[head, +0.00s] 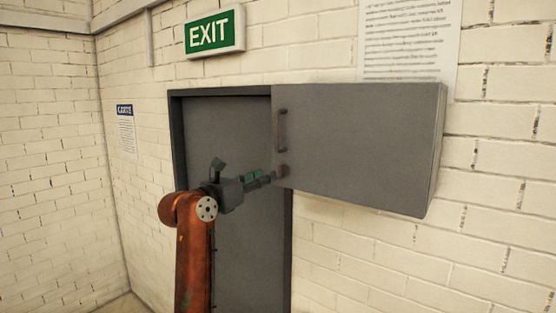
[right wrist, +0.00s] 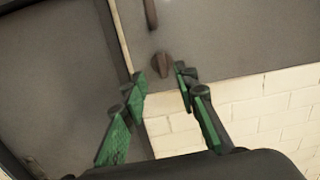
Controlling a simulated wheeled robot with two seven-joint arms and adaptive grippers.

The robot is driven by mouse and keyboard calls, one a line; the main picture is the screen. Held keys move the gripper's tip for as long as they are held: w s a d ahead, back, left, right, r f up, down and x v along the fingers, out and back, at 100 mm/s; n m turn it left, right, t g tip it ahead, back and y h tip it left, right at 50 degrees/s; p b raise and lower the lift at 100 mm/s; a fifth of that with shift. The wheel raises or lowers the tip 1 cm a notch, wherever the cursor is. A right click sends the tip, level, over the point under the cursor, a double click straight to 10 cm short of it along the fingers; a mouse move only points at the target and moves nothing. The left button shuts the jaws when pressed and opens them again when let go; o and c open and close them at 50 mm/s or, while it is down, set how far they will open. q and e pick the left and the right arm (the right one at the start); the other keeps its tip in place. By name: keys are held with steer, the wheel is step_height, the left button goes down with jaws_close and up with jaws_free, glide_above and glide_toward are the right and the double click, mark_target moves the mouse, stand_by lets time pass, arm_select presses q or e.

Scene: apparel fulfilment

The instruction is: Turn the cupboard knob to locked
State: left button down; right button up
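The grey wall cupboard (head: 360,140) is closed, with a bar handle (head: 282,131) near its left edge. Its small brown knob (head: 283,171) sits below the handle, near the lower left corner. My right gripper (head: 267,178) reaches to the knob from the left and below. In the right wrist view the knob (right wrist: 161,64) lies ahead of and between the tips of my right gripper (right wrist: 160,78). The fingers are apart, with gaps on both sides; contact is not visible. The knob's grip looks roughly upright there. My left gripper is not in view.
A grey door (head: 245,260) in a dark frame stands behind my right arm, left of the cupboard. A green EXIT sign (head: 213,34) hangs above it. A paper notice (head: 408,40) is above the cupboard. White brick wall (head: 370,255) lies below the cupboard.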

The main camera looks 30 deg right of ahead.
mark_target(279, 166)
steer(key=shift+y, duration=0.4)
steer(key=p+x, duration=0.1)
steer(key=x, duration=0.2)
steer(key=r+p+x, duration=0.1)
steer(key=p+x, duration=0.1)
steer(key=x, duration=0.2)
steer(key=shift+s+d+r, duration=0.1)
steer(key=shift+d+r, duration=0.1)
steer(key=shift+r, duration=0.05)
steer(key=shift+a, duration=0.1)
steer(key=shift+c, duration=0.6)
jaws_close()
